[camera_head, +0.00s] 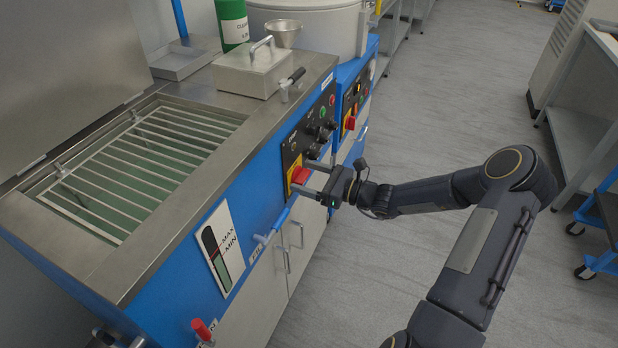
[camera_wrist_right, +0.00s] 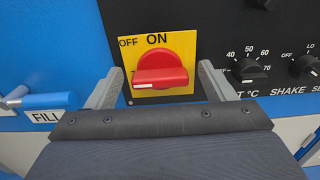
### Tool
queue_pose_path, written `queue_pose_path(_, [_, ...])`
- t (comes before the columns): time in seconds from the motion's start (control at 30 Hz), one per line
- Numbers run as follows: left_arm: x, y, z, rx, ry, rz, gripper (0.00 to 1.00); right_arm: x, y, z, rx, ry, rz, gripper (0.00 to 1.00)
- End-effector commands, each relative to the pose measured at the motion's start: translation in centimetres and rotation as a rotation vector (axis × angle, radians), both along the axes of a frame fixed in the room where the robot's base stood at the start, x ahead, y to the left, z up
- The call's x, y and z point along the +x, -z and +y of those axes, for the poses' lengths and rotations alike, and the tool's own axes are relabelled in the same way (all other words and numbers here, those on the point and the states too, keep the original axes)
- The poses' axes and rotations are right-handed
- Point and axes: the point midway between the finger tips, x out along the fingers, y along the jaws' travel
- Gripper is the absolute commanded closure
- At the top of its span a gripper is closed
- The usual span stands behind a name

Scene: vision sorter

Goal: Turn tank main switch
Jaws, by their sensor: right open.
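The main switch is a red rotary knob (camera_wrist_right: 162,72) on a yellow plate (camera_wrist_right: 184,48) marked OFF and ON. Its grip bar lies level, with the white mark at its left end, on the OFF side. In the head view the red knob (camera_head: 300,174) sits on the black control panel of the blue tank (camera_head: 170,255). My right gripper (camera_head: 302,177) is open at the switch, one finger on each side of the knob. In the wrist view a gap shows between each finger and the knob. My left gripper is not in view.
Temperature and shake dials (camera_wrist_right: 250,70) sit close right of the switch. A blue FILL valve handle (camera_wrist_right: 45,101) is at lower left. A metal box (camera_head: 258,70) and a funnel (camera_head: 285,33) stand on the tank top. The grey floor (camera_head: 430,100) beyond my arm is clear.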

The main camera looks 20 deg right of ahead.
Motion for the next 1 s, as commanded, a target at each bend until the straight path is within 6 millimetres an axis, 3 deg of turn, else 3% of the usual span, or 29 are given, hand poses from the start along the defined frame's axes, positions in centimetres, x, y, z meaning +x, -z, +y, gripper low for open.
queue_pose_path(0.07, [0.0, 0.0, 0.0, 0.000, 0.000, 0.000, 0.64, 0.0, 0.0, 0.0, 0.000, 0.000, 0.000, 0.24])
queue_pose_path(0.4, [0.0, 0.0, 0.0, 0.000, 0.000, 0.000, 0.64, 0.0, 0.0, 0.0, 0.000, 0.000, 0.000, 0.68])
queue_pose_path(0.67, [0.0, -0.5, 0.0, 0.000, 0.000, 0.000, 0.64, 0.0, -0.1, 0.0, 0.018, 0.000, 0.017, 0.68])
queue_pose_path(1.0, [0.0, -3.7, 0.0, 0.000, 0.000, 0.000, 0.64, 0.0, -0.5, -0.1, 0.164, -0.001, 0.147, 0.68])
